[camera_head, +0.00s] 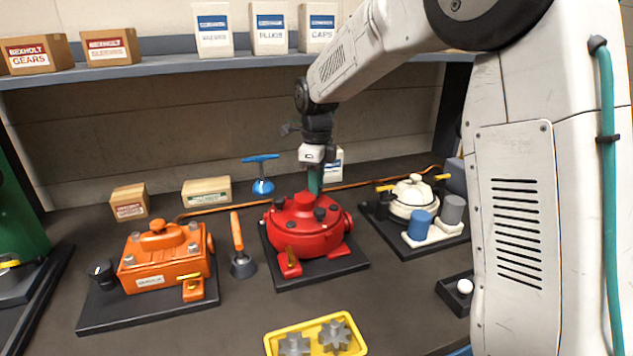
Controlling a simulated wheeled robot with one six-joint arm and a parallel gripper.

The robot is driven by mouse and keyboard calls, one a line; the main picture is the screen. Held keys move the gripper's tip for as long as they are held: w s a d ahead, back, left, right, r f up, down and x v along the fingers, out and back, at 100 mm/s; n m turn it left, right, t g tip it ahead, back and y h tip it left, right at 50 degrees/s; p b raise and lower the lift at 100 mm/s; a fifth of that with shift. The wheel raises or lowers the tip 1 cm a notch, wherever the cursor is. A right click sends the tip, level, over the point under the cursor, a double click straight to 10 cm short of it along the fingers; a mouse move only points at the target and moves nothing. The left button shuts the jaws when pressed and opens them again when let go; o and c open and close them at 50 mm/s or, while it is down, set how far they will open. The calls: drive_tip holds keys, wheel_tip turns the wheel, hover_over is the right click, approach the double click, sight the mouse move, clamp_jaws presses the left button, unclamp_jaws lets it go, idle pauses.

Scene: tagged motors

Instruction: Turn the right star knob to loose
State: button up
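A red motor (303,228) sits on a dark base plate (318,272) in the middle of the bench. Small dark knobs show on its housing; one dark knob (320,214) is on the front right of its top. At this size I cannot make out a star shape or a loose mark. My gripper (314,180) points down just above the motor's top, behind that knob. A teal piece shows at its lower end, and its fingertips are not clear. I cannot tell whether it touches the motor.
An orange motor (160,262) stands left, a cream motor (408,197) right with blue and grey cylinders. An orange-handled tool (237,235) and a blue T-handled tool (262,183) stand near the red motor. A yellow tray (276,345) with gears lies in front. Boxes line the shelf.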

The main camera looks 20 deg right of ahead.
drive_tip(key=c, duration=0.7)
